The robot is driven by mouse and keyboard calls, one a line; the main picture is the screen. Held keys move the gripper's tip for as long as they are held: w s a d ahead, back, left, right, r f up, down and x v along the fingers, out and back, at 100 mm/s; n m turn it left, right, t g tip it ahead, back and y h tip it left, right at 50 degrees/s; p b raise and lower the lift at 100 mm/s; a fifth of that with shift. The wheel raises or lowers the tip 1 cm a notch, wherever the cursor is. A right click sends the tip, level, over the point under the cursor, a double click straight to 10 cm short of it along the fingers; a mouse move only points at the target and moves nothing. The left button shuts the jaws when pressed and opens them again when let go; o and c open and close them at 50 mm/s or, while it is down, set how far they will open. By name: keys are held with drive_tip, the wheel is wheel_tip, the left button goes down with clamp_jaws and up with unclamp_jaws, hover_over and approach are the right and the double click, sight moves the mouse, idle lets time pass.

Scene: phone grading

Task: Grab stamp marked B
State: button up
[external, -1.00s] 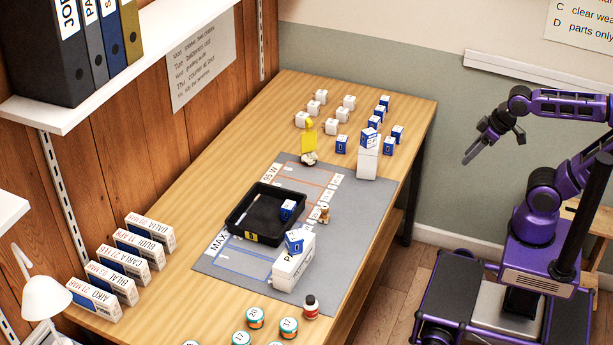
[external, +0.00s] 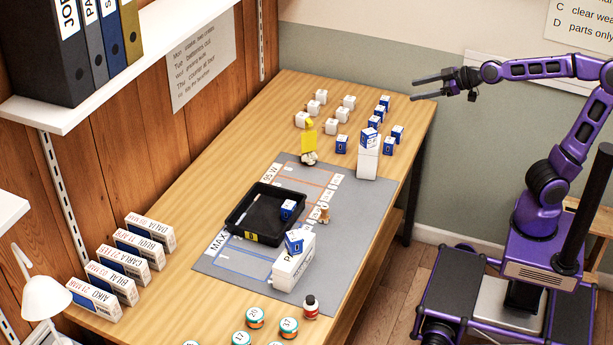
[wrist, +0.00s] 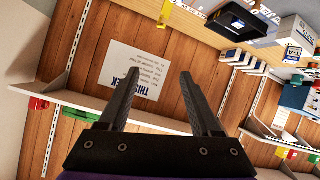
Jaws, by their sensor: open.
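A small tan and brown object (external: 324,213), possibly a stamp, stands on the grey mat (external: 215,262) to the right of the black tray (external: 235,222). No letter B can be read on it, and I cannot tell which thing is the stamp marked B. My gripper (external: 413,90) is open and empty, raised near the far right corner of the table and well apart from that object. In the wrist view my gripper's two fingers (wrist: 159,78) are spread, with only the wall and a notice behind them.
Several blue and white boxes (external: 341,145) stand at the table's far end beside a tall white box (external: 367,163). A yellow sign (external: 308,143) stands near the mat. A long white box (external: 292,264) and several round tins (external: 255,318) are in front. Shelves line the left wall.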

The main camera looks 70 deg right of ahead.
drive_tip(key=w+d+r+n+t+h+p, duration=0.15)
drive_tip(key=w+d+r+h, duration=0.3)
drive_tip(key=d, duration=0.45)
drive_tip(key=w+d+r+n+t+h+p, duration=0.1)
drive_tip(key=w+d+r+n+t+h, duration=0.2)
drive_tip(key=d+r, duration=0.4)
drive_tip(key=g+y, duration=0.8)
drive_tip(key=y, duration=0.8)
hover_over(327, 206)
drive_tip(key=s+d, duration=0.8)
drive_tip(key=d, duration=0.1)
wheel_tip(327, 206, down, 37)
drive_tip(key=shift+n, duration=0.35)
drive_tip(key=b+x, duration=0.1)
drive_tip(key=x, duration=1)
drive_tip(key=shift+w+a, duration=0.2)
drive_tip(key=shift+a+b+x, duration=0.2)
drive_tip(key=shift+b+x, duration=0.1)
drive_tip(key=shift+x, duration=2.4)
drive_tip(key=shift+s+r, duration=0.1)
drive_tip(key=shift+s, duration=0.1)
